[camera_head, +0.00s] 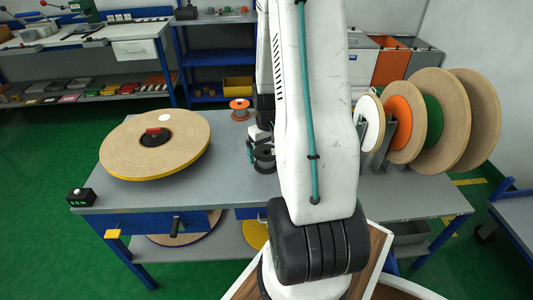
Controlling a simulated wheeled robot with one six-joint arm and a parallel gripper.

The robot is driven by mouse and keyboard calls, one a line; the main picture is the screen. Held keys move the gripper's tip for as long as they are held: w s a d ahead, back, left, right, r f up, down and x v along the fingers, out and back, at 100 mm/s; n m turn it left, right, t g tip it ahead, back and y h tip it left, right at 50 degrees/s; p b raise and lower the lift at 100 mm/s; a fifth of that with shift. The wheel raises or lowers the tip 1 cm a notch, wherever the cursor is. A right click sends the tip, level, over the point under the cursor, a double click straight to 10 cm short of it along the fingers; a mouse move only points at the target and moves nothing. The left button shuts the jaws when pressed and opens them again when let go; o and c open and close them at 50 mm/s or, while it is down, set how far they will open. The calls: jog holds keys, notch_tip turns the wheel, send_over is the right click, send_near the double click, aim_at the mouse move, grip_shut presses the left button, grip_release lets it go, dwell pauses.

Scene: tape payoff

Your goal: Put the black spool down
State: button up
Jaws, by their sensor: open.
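The black spool (264,161) is upright on the grey table (228,180), just left of my white arm, and its base appears to rest on the tabletop. My gripper (259,141) is right above and behind the spool, partly hidden by my arm. The jaws are open. I cannot tell whether they still touch the spool.
A large tan reel (190,140) lies left on the table, with a small black box (81,197) at the front left corner. An orange spool (240,104) stands at the back. Several upright reels (470,120) stand on the right.

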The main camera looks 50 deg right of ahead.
notch_tip(320, 180, up, 11)
jog(key=w+a+r+n, duration=0.1)
jog(key=a+r, duration=0.6)
jog(key=a, duration=0.2)
jog(key=s+a+r+n, duration=0.1)
jog(key=s+a+r, duration=0.2)
jog(key=a, duration=0.4)
jog(key=s+a+r+n, duration=0.1)
jog(key=s+a+r, duration=0.3)
jog(key=s+a, duration=0.2)
jog(key=s+a+r+n+t, duration=0.1)
jog(key=s+a+r, duration=0.2)
jog(key=a, duration=0.5)
jog(key=shift+s+a+r+n, duration=0.2)
jog(key=shift+s+a+n, duration=0.1)
jog(key=shift+s, duration=0.55)
